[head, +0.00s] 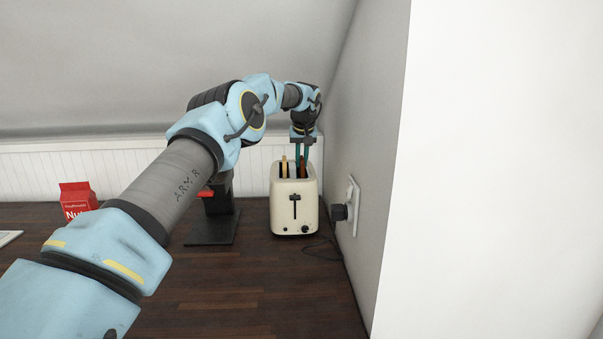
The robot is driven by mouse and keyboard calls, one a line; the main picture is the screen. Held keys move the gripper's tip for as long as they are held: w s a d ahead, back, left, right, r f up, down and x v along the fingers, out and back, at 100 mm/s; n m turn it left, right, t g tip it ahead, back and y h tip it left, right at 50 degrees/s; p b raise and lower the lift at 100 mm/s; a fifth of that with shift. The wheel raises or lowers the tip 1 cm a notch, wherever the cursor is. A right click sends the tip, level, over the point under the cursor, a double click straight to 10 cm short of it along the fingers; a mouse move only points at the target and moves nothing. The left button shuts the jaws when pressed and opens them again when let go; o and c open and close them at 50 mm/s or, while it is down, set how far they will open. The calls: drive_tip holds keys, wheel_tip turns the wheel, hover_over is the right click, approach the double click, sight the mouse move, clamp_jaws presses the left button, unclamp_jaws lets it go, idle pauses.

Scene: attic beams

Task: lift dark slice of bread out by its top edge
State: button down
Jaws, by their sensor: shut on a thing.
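A cream toaster (294,207) stands upright on the dark wooden counter near the right wall. A pale slice of bread (284,168) sticks up from its left slot. A dark slice of bread (302,168) sticks up from its right slot. My gripper (302,158) points down from above the right slot, with its teal fingers shut on the top edge of the dark slice. The lower part of the dark slice is hidden inside the toaster.
A plug (339,212) sits in a wall outlet (353,205) right of the toaster, with a cord on the counter (270,290). A black stand with a red part (212,228) is to the left, partly behind my arm. A red package (77,199) stands farther left. The sloped ceiling is low overhead.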

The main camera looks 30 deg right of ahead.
drive_tip(key=shift+r, duration=0.1)
wheel_tip(320, 180, up, 2)
drive_tip(key=shift+p, duration=1.25)
drive_tip(key=shift+f+b, duration=0.5)
drive_tip(key=shift+b, duration=0.45)
drive_tip(key=shift+s+f+b, duration=0.1)
drive_tip(key=shift+b, duration=0.9)
drive_tip(key=b, duration=0.5)
drive_tip(key=s+t+b, duration=0.1)
drive_tip(key=b, duration=0.3)
drive_tip(key=shift+s+a+f+t+h+b, duration=0.15)
drive_tip(key=shift+a+t+h+b, duration=0.15)
drive_tip(key=shift+h+b, duration=0.1)
